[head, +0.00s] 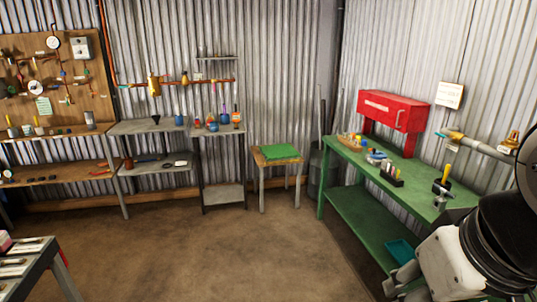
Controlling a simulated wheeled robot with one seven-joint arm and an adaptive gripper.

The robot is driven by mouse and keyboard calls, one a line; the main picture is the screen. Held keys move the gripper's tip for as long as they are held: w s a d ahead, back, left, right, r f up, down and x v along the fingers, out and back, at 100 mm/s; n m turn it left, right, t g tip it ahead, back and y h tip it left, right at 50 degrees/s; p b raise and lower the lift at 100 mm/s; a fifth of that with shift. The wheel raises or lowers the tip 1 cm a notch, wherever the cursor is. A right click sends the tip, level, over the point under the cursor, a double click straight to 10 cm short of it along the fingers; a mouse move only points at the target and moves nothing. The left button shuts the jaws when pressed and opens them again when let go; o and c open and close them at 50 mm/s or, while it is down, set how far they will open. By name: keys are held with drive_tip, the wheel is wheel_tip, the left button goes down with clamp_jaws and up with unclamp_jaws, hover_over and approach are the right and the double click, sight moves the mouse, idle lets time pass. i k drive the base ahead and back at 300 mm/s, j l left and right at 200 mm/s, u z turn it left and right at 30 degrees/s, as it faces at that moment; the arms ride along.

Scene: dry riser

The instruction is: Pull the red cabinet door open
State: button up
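The red cabinet (408,103) stands above the back of the green workbench on red supports, against the corrugated wall at right. Its front door (385,113) looks shut, with a pale horizontal handle (377,106) on it. My gripper (397,282) is at the lower right, low in front of the bench and well apart from the cabinet. It is partly hidden by my arm and the frame edge, so I cannot tell whether its fingers are open.
The green workbench (345,158) holds small bottles, a rack and tools. A pipe with brass fittings (480,146) runs along the right wall. A stool with a green top (277,153) and shelves (155,127) stand at the back. The brown floor (210,245) is clear in the middle.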

sight(394, 111)
drive_tip(key=i+j+z, duration=0.15)
drive_tip(key=i, duration=1.35)
drive_tip(key=i+l+z, duration=0.45)
drive_tip(key=i+l, duration=0.15)
drive_tip(key=i, duration=0.25)
drive_tip(key=i+u, duration=0.15)
drive_tip(key=i, duration=0.15)
drive_tip(key=i+l+u, duration=0.15)
drive_tip(key=i, duration=0.2)
